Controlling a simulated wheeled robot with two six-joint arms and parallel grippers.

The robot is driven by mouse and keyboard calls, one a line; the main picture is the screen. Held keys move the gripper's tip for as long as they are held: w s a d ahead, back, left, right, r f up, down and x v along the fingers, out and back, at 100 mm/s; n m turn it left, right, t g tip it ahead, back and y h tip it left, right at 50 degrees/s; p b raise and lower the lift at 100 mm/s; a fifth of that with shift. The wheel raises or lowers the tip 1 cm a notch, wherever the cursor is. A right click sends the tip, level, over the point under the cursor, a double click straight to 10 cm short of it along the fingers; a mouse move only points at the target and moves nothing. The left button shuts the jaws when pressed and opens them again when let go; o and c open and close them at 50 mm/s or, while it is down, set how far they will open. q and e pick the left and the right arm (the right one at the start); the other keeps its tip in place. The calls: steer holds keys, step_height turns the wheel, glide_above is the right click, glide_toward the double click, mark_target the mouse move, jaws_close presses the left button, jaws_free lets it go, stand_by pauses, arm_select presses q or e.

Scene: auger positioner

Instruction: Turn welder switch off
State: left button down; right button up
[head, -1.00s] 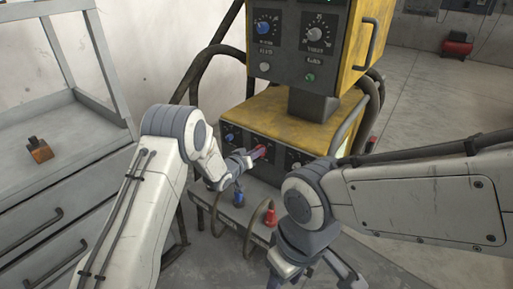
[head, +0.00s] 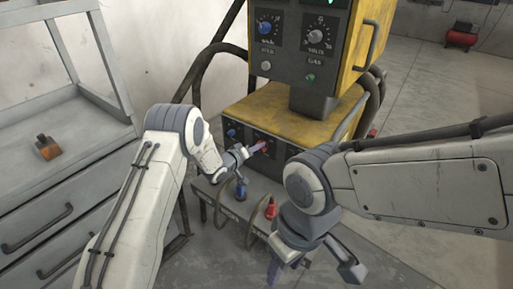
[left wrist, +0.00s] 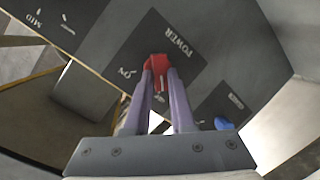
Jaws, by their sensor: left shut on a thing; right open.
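The welder (head: 280,112) is a yellow and dark grey machine in the middle of the head view. Its red power switch (left wrist: 160,72) sits on a dark plate marked POWER and ON, upside down in the left wrist view. It also shows small on the lower front panel in the head view (head: 267,148). My left gripper (left wrist: 161,82) is shut on the red switch, with a finger on each side. I cannot tell which setting the switch points to. My right gripper (head: 314,272) is open and empty, low in front of the welder and clear of it.
A blue plug (head: 240,187) and a red plug (head: 270,210) with cables stick out below the switch panel. Thick black hoses (head: 203,70) run beside the welder. A grey drawer cabinet (head: 60,165) stands at the left. Open floor (head: 440,110) lies to the right.

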arm_select(q)
steer(key=shift+w+r, duration=0.1)
steer(key=c, duration=0.8)
jaws_free()
steer(key=shift+o, duration=0.2)
steer(key=p+v, duration=0.1)
steer(key=v, duration=0.9)
steer(key=shift+a+p, duration=0.2)
steer(key=shift+p, duration=0.15)
